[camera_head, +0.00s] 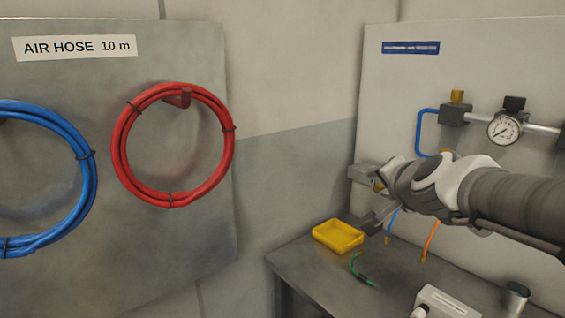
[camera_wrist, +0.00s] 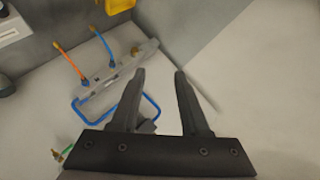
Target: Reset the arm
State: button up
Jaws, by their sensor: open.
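My gripper (camera_head: 364,197) is at the end of my arm, which reaches in from the right in the head view. It is in front of the panel with the air fittings and above the workbench (camera_head: 318,283). In the wrist view my gripper (camera_wrist: 160,78) has its two dark fingers apart, with nothing between them. Beyond the fingertips I see bare wall and panel surface. My arm hides part of the panel and its fittings.
A pressure gauge (camera_head: 504,129) and blue pipe (camera_head: 421,132) are on the right panel. Red (camera_head: 122,150) and blue (camera_head: 86,190) hose coils hang left.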

jog(key=s+a+f+n+g, duration=0.2)
jog(key=s+f+n+g, duration=0.2)
jog(key=s, duration=0.7)
jog(key=s+a+f+n+g, duration=0.2)
jog(key=s+f+n, duration=0.5)
jog(key=s, duration=0.5)
jog(key=shift+s+a+f+g, duration=0.25)
jog(key=shift+f+g, duration=0.45)
jog(key=shift+g, duration=0.2)
jog(key=shift+d, duration=0.2)
